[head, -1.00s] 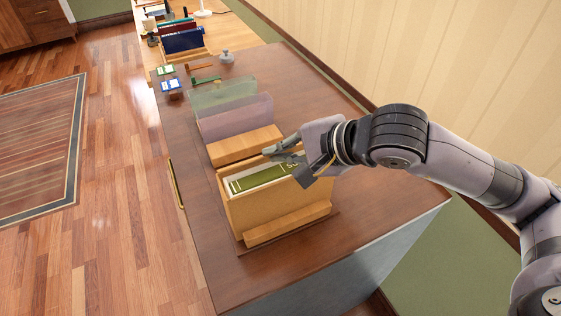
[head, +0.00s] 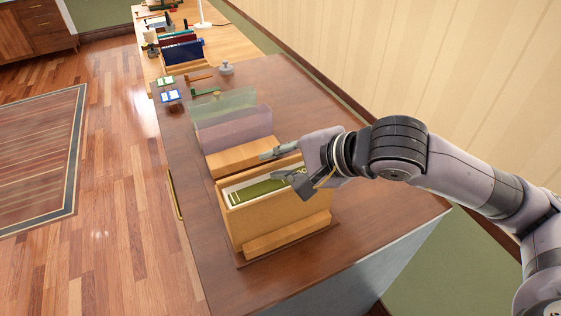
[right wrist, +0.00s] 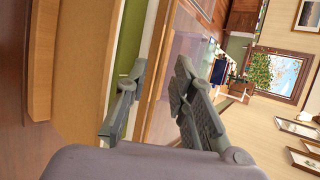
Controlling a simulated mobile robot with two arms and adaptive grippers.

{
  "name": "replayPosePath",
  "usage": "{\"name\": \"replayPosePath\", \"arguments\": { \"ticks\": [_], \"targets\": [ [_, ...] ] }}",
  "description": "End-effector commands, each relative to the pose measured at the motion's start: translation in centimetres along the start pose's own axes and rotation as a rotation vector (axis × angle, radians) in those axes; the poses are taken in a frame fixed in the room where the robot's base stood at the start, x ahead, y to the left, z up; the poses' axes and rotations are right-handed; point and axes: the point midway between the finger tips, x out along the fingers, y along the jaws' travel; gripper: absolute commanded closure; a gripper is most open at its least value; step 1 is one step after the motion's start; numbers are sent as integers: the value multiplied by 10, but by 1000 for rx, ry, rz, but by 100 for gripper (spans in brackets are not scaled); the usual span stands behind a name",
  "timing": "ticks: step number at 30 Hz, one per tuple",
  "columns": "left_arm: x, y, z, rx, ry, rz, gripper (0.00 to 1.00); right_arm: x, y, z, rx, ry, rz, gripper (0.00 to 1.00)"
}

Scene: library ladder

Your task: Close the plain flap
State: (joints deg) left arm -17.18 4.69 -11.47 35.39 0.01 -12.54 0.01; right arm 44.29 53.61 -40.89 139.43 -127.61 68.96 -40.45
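A light wooden box (head: 285,219) stands on the dark tabletop with a green and white item (head: 262,189) inside its open top. A plain wooden flap or ledge (head: 245,154) lies behind the opening, and another wooden strip (head: 288,235) runs along the front. I cannot tell which is the plain flap. A translucent purple panel (head: 232,131) and a translucent green panel (head: 222,103) stand upright behind. My right gripper (head: 268,165) is open and empty, fingers spread over the box's back edge; both fingers also show in the right wrist view (right wrist: 160,65). My left gripper is out of view.
Small blue-and-white stands (head: 168,90), a grey knobbed object (head: 227,68) and a green-handled item (head: 206,92) lie farther back. A file holder (head: 184,54) stands on the farther table. The tabletop left of the box is mostly clear; a wall runs along the right.

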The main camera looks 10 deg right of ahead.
Motion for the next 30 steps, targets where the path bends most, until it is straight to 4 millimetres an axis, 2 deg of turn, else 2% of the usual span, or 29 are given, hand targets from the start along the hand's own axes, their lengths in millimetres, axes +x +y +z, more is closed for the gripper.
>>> {"name": "replayPosePath", "arguments": {
  "ticks": [15, 21, 30],
  "targets": [
    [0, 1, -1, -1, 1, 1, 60, -50, -65, 21, -2, 0, -6, 77],
    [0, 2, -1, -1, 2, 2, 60, -59, -75, 24, -1, 0, -1, 77],
    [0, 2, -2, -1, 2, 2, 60, -60, -76, 24, 1, 0, -1, 77]
  ]
}}
